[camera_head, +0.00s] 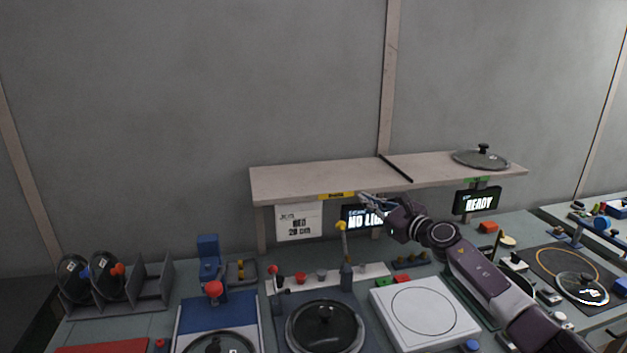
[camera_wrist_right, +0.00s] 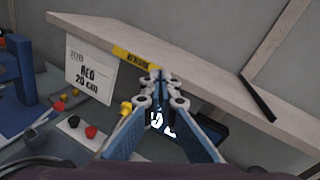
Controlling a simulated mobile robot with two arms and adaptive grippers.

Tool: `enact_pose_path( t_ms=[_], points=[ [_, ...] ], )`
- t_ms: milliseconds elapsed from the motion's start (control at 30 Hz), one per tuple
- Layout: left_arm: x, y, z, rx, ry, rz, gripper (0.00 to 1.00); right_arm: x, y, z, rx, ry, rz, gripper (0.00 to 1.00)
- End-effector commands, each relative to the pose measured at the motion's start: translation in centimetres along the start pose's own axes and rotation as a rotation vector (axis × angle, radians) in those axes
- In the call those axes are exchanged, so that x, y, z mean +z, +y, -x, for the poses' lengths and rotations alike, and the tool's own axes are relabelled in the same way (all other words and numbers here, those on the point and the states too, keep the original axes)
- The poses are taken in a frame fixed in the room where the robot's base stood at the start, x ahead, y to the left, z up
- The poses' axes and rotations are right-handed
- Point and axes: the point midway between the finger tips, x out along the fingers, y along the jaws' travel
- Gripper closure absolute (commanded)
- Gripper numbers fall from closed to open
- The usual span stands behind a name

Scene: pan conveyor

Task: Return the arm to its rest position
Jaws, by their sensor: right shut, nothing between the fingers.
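My right arm comes in from the lower right of the head view. Its gripper (camera_head: 366,199) is shut and empty just in front of the shelf's front edge, near the yellow label. In the right wrist view the shut fingertips (camera_wrist_right: 157,78) show in front of the shelf edge; whether they touch it I cannot tell. My left gripper is not in view.
A wooden shelf (camera_head: 300,182) carries a lid (camera_head: 481,158) at its right end. A "NO LID" screen (camera_head: 360,217) and a "READY" screen (camera_head: 478,201) are below. A lidded pan (camera_head: 325,327) and a white plate (camera_head: 424,312) stand on the counter.

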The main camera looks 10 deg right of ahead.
Motion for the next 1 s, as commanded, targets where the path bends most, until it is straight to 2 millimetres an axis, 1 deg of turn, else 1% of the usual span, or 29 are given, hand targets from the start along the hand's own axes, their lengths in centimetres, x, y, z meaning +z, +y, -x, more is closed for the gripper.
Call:
enact_pose_path(
  t_ms=[67, 133, 167, 200, 267, 300, 367, 400, 467, 500, 567, 600, 667, 700, 767, 800, 867, 900, 1000],
  points=[
    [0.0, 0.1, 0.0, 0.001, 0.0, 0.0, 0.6, -0.1, 1.2, -0.1, -0.001, -0.014, -0.047, 1.0],
    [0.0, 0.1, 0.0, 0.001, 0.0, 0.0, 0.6, -0.4, 2.9, -0.1, -0.015, -0.041, -0.147, 1.0],
    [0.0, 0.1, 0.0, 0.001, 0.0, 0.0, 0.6, -0.5, 3.9, 0.0, -0.024, -0.056, -0.208, 1.0],
    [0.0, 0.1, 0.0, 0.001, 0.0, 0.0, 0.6, -0.8, 5.3, 0.2, -0.039, -0.077, -0.307, 1.0],
    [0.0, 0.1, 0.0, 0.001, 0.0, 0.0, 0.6, -1.4, 7.4, 0.9, -0.073, -0.109, -0.487, 1.0],
    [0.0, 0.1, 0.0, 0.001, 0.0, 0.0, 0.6, -1.9, 8.7, 1.6, -0.101, -0.127, -0.621, 1.0],
    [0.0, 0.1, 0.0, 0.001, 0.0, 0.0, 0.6, -3.0, 10.3, 2.9, -0.152, -0.148, -0.829, 1.0],
    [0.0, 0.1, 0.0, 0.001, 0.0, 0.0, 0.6, -4.0, 11.3, 4.0, -0.191, -0.158, -0.965, 1.0],
    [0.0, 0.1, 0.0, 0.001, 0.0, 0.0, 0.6, -5.7, 12.7, 5.8, -0.254, -0.164, -1.171, 1.0],
    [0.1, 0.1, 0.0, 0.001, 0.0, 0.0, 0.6, -7.0, 13.6, 7.2, -0.303, -0.164, -1.307, 1.0],
    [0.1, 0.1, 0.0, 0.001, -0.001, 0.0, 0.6, -9.2, 14.9, 9.5, -0.386, -0.16, -1.508, 1.0],
    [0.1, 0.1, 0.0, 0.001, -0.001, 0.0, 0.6, -10.8, 15.9, 11.3, -0.447, -0.154, -1.639, 1.0],
    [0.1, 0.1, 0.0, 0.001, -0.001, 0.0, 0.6, -13.1, 17.6, 14.1, -0.549, -0.141, -1.829, 1.0],
    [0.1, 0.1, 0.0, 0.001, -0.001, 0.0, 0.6, -14.7, 18.7, 16.2, -0.625, -0.131, -1.952, 1.0],
    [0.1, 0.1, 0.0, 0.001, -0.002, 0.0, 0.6, -16.9, 20.7, 19.5, -0.749, -0.113, -2.126, 1.0],
    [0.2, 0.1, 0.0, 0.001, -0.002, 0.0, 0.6, -18.3, 22.1, 21.8, -0.841, -0.099, -2.237, 1.0],
    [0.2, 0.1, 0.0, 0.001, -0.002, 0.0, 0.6, -20.1, 24.3, 25.4, -0.984, -0.079, -2.383, 1.0],
    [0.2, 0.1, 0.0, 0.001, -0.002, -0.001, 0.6, -21.0, 25.7, 27.7, -1.078, -0.068, -2.467, 1.0],
    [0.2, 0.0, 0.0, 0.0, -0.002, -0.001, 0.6, -22.4, 28.8, 32.6, -1.292, -0.042, -2.616, 1.0]
  ],
)
